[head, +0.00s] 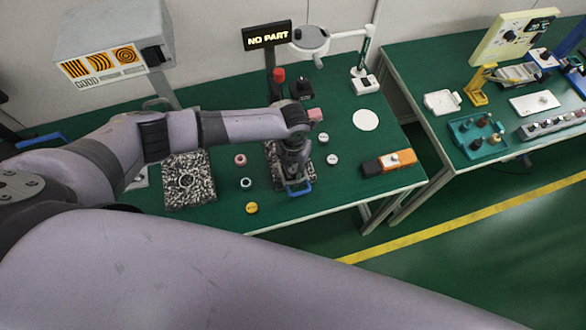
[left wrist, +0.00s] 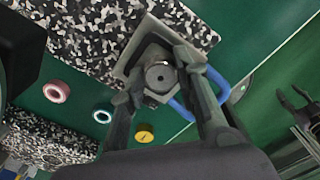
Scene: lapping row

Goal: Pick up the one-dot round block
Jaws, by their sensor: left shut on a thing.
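My left gripper (head: 293,168) is over the middle of the green table, pointing down. In the left wrist view its two fingers (left wrist: 160,72) are shut on a grey round block (left wrist: 159,77) with one dark dot in its top centre. The block is at a grey angular plate or fixture (left wrist: 133,58) with a blue handle (left wrist: 222,86); whether it touches the plate is unclear. In the head view the gripper hides the block. A dark claw-like shape (left wrist: 299,106) at the right edge of the wrist view may be my right gripper, too unclear to tell.
A pink ring (head: 240,159), a white ring (head: 246,183) and a yellow disc (head: 251,208) lie left of the gripper. White discs (head: 332,159) and an orange-black device (head: 388,163) lie right. A speckled plate (head: 188,200) is left; a "NO PART" sign (head: 267,36) stands behind.

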